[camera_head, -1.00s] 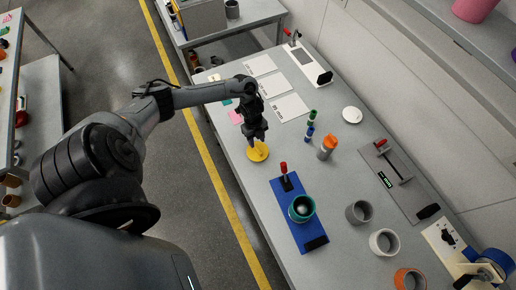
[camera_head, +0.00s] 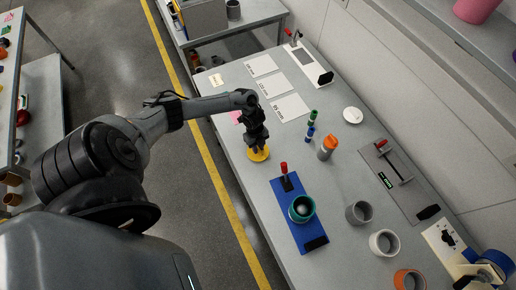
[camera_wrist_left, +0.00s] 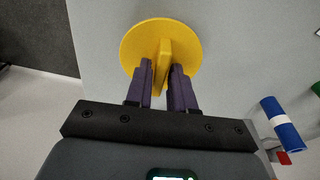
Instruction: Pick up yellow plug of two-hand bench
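The yellow plug (camera_head: 258,155) is a round disc with an upright fin-like grip, lying on the grey bench near its left edge. In the left wrist view the yellow plug (camera_wrist_left: 134,45) is straight ahead. My left gripper (camera_head: 258,149) points down over it. In that wrist view the two purple fingers of my left gripper (camera_wrist_left: 161,70) stand on either side of the fin, close to it. A narrow gap seems to show beside the fin, so the fingers look open around it. My right gripper is in neither view.
A blue fixture (camera_head: 310,227) with a red-handled clamp and teal ring stands nearby. Green and blue pegs (camera_head: 310,132) and an orange-topped cylinder (camera_head: 327,148) stand right of the plug. White labelled sheets (camera_head: 277,88) lie behind; grey and orange rings stand in front.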

